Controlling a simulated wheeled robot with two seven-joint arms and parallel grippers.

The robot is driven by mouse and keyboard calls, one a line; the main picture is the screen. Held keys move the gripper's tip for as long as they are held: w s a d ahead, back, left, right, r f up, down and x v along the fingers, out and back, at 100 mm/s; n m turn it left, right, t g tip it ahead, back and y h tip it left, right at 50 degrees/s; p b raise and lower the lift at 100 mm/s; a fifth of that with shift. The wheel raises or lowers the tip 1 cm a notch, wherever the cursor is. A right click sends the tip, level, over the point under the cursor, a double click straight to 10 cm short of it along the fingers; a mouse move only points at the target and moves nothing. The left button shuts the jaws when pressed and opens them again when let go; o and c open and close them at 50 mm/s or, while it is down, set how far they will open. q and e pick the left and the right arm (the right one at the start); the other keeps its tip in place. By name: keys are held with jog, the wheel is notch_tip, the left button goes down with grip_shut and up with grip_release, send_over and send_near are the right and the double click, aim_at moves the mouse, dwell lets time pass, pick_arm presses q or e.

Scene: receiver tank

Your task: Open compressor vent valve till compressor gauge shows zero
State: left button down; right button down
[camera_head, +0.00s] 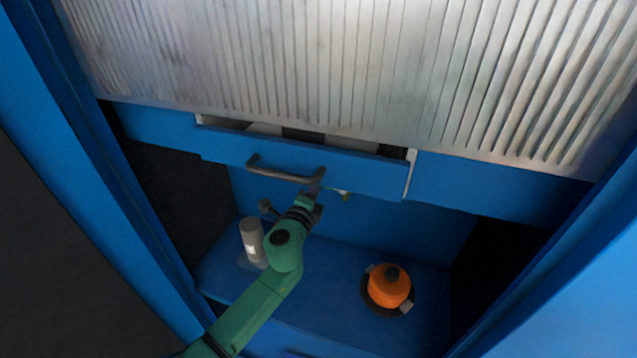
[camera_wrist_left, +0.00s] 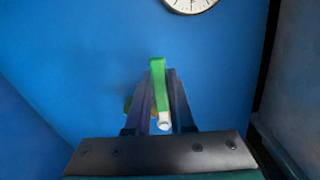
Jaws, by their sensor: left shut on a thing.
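The green vent valve lever (camera_wrist_left: 158,70) stands upright in the left wrist view, with a pale round end (camera_wrist_left: 164,122) below it. My left gripper (camera_wrist_left: 160,84) is shut on the lever, one finger on each side. My right gripper is not in view.
A blue drawer (camera_head: 360,173) with a dark handle (camera_head: 285,171) juts out above my left gripper. A grey cylinder (camera_head: 251,238) stands left of my arm, and an orange domed part (camera_head: 389,287) sits right on the blue shelf (camera_head: 325,280). A ribbed metal panel (camera_head: 330,60) is above. Blue posts flank both sides.

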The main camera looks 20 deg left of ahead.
pick_arm(q)
jog(key=r+m+p, duration=0.1)
jog(key=m, duration=0.1)
jog(key=shift+d+r+m+p, duration=0.2)
jog(key=shift+r+m+p, duration=0.15)
jog(key=shift+m, duration=0.05)
jog(key=r+m+p, duration=0.1)
jog(key=d+m+p, duration=0.1)
jog(key=m, duration=0.1)
jog(key=shift+r+m, duration=0.3)
jog(key=shift+r, duration=0.1)
jog(key=m+p, duration=0.1)
jog(key=d+r+m+p, duration=0.1)
jog(key=m, duration=0.1)
jog(key=shift+s+d, duration=0.1)
jog(key=shift+d, duration=0.05)
jog(key=shift+d+r+m+p, duration=0.15)
jog(key=shift+d+m+p, duration=0.4)
jog(key=shift+m+p, duration=0.5)
jog(key=c, duration=0.8)
grip_release()
jog(key=shift+s, duration=0.1)
